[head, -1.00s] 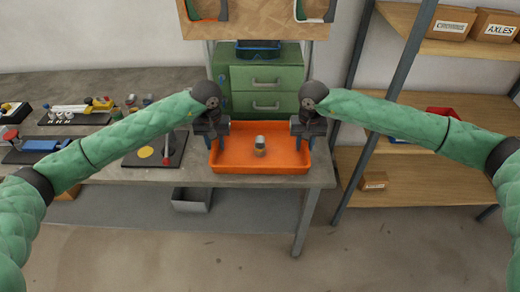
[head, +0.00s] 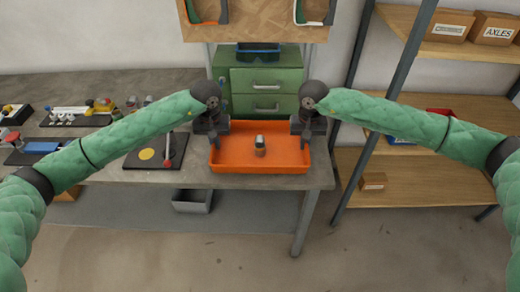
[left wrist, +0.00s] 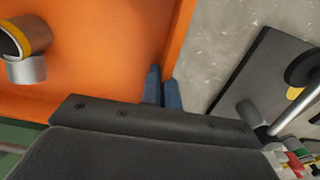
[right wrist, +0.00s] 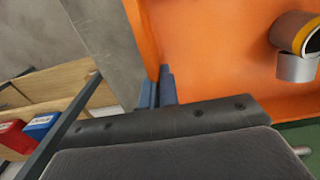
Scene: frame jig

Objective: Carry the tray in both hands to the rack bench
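The orange tray (head: 285,166) sits at the right end of the grey workbench, and I cannot tell whether it is clear of the top. A small part (head: 260,146) with brown, yellow and grey bands is in its middle. My left gripper (head: 214,140) is at the tray's left wall; in the left wrist view its blue fingers (left wrist: 162,90) are close together on that wall. My right gripper (head: 306,140) is at the right wall; in the right wrist view its fingers (right wrist: 157,90) are close together on it. The fingertips are partly hidden. The rack bench cannot be identified for certain.
A green drawer cabinet (head: 265,80) stands behind the tray. A black board (head: 150,156) with a yellow disc lies left of it. Wooden shelves (head: 420,185) with boxes stand to the right, behind a dark post. Open floor (head: 200,260) lies in front.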

